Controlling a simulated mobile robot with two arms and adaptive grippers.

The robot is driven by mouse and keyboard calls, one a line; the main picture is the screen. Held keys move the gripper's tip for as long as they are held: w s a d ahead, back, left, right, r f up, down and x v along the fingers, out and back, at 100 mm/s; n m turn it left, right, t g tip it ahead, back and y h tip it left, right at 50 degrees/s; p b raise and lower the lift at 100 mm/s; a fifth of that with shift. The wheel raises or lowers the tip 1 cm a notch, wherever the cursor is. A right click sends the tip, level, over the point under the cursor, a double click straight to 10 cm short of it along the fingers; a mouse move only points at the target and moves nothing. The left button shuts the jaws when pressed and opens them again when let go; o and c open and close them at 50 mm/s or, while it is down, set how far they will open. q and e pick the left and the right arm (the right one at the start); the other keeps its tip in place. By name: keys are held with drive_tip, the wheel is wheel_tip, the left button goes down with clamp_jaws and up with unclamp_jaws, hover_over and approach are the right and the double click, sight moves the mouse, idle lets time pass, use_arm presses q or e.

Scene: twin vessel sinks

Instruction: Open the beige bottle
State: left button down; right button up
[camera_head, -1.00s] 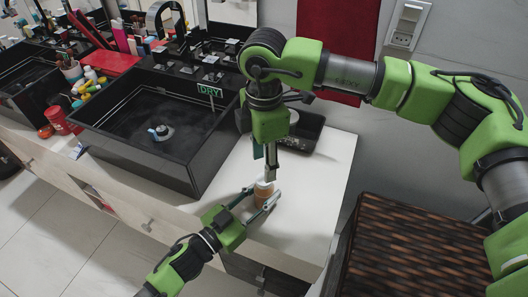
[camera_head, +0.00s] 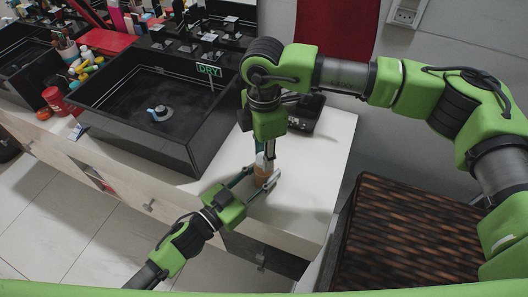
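The beige bottle (camera_head: 261,179) stands near the front edge of the white counter, with an orange-brown body and a pale top. My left gripper (camera_head: 263,172) comes in low from the front left. Its two fingers lie along both sides of the bottle's body and appear shut on it. My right gripper (camera_head: 266,157) points straight down from above, its fingertips at the bottle's pale top. The fingers partly hide the top, so I cannot tell whether they are closed on it.
A black vessel sink (camera_head: 190,150) stands left of the bottle, with a "DRY" sign (camera_head: 208,71) at its rim. A black tray (camera_head: 303,112) sits behind my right gripper. A brown woven box (camera_head: 400,235) stands at the right. The counter (camera_head: 310,195) right of the bottle is clear.

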drive_tip(key=n, duration=0.3)
drive_tip(key=shift+n, duration=0.4)
drive_tip(key=n, duration=0.3)
drive_tip(key=shift+n, duration=0.3)
drive_tip(key=n, duration=1.4)
drive_tip(key=shift+n, duration=0.3)
drive_tip(key=n, duration=0.3)
drive_tip(key=shift+n, duration=0.4)
drive_tip(key=n, duration=0.3)
drive_tip(key=shift+r+n, duration=0.1)
drive_tip(key=shift+n, duration=0.2)
drive_tip(key=n, duration=0.5)
drive_tip(key=shift+n, duration=0.3)
drive_tip(key=n, duration=0.3)
drive_tip(key=shift+n, duration=0.3)
drive_tip(key=n, duration=0.3)
drive_tip(key=shift+n, duration=0.3)
drive_tip(key=n, duration=0.5)
drive_tip(key=shift+n, duration=0.3)
drive_tip(key=n, duration=0.6)
